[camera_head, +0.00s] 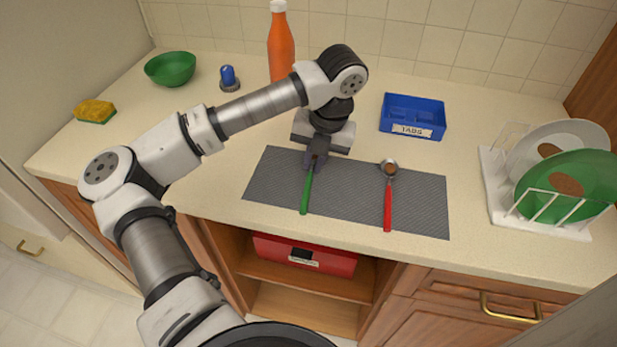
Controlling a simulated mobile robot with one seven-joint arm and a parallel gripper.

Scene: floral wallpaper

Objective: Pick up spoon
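A utensil with a red handle and a small round metal bowl, which looks like a spoon (388,204), lies on a dark grey mat (420,205). A utensil with a green handle (307,190) lies to its left on the same mat. My gripper (316,158) is over the upper end of the green-handled utensil and hides its head, so I cannot tell what kind it is. The fingers point down at the mat. I cannot tell whether they touch the utensil or are closed on it.
A blue box labelled "TABS" (410,119) and an orange bottle (281,45) stand behind the mat. A dish rack (540,229) with plates is at right. A green bowl (171,68), blue-topped object (229,78) and sponge (95,111) are at left. The counter left of the mat is partly clear.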

